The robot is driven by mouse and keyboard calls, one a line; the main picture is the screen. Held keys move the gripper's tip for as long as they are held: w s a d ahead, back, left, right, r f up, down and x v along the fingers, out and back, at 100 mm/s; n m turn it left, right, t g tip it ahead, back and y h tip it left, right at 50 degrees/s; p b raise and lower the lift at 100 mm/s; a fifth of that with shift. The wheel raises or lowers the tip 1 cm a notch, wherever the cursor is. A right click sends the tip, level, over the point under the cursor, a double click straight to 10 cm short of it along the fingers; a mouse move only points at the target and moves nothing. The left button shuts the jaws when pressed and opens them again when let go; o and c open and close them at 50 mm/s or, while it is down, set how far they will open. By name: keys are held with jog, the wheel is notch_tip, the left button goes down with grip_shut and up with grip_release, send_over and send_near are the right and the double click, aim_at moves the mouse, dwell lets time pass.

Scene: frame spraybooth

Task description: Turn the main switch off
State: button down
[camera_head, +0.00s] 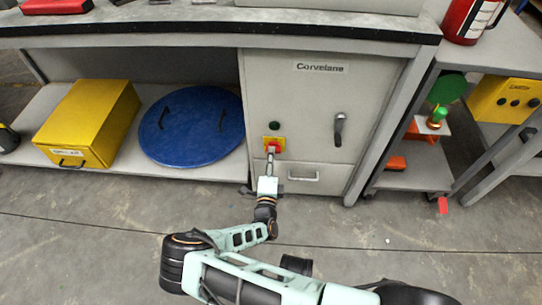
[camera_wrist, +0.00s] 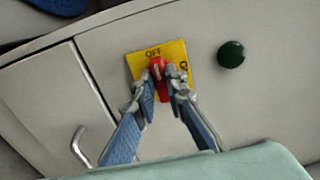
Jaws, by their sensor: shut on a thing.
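The main switch is a red handle (camera_wrist: 158,78) on a yellow plate (camera_wrist: 175,55) marked "OFF", on the grey cabinet front. In the head view the yellow plate (camera_head: 280,140) sits low on the cabinet labelled "Corvelane". My gripper (camera_wrist: 163,88) has its two fingers on either side of the red handle and is shut on it. In the wrist view the handle lies roughly along the fingers and its top end points near the word "OFF". In the head view my gripper (camera_head: 270,156) partly covers the switch.
A green round knob (camera_wrist: 231,54) is beside the plate, also seen in the head view (camera_head: 274,126). The cabinet has a black handle (camera_head: 339,129) and a drawer handle (camera_head: 303,176). A blue round lid (camera_head: 190,125) and yellow box (camera_head: 85,120) are on the left shelf.

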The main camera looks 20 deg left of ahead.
dwell(0.5)
jog(key=c, duration=2)
grip_release()
jog(key=shift+o, duration=0.2)
jog(key=o, duration=0.7)
notch_tip(320, 180, up, 10)
jog(key=shift+f, duration=0.1)
jog(key=shift+r, duration=0.3)
jog(key=c, duration=0.7)
jog(key=shift+f, duration=0.1)
